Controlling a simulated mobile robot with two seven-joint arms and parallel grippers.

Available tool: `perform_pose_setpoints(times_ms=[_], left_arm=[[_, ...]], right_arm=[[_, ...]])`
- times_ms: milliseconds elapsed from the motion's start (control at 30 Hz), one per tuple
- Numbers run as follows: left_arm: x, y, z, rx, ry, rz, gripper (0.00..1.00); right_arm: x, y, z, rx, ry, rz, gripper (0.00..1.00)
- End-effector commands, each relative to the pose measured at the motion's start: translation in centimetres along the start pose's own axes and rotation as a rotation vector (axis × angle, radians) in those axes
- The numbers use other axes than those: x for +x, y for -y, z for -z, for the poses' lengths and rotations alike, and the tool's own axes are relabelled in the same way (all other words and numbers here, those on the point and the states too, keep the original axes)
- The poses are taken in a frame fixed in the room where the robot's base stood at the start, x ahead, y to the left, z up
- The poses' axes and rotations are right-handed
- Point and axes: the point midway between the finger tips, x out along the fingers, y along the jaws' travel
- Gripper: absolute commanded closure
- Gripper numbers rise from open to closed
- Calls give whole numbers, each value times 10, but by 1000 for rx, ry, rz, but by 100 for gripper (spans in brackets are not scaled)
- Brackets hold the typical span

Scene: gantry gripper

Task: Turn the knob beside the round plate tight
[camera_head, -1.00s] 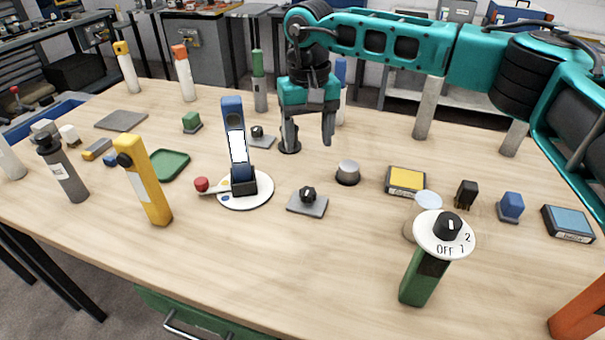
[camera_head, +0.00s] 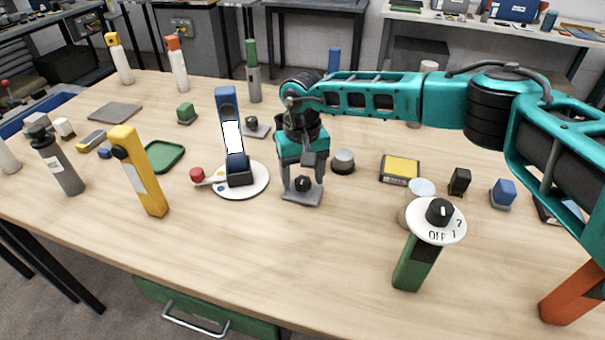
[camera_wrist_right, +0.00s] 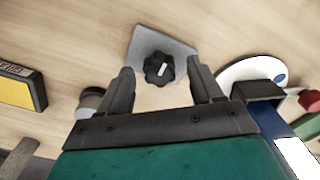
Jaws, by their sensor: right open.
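The black knob (camera_head: 302,184) with a white mark sits on a grey square base (camera_head: 300,197), just right of the white round plate (camera_head: 258,188). My right gripper (camera_head: 303,178) is open above it, pointing down, with a finger on either side of the knob. In the right wrist view the knob (camera_wrist_right: 159,68) lies between and slightly beyond the open fingertips (camera_wrist_right: 160,72), with gaps on both sides. The round plate (camera_wrist_right: 240,72) shows right of the fingers there. My left gripper is not in view.
A grey cylinder (camera_head: 343,162) stands just to the right. A green post with a dial (camera_head: 437,220) stands at front right. The table in front is clear.

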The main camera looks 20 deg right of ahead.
Motion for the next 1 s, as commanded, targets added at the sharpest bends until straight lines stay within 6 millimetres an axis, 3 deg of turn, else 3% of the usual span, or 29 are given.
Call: perform_pose_setpoints(times_ms=[100, 667, 1000], left_arm=[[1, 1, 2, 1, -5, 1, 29], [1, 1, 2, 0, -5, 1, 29], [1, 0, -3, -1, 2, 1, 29]], right_arm=[[0, 0, 0, 0, 0, 0, 36], [0, 0, 0, 0, 0, 0, 89], [0, 0, 0, 51, 0, 0, 90]])
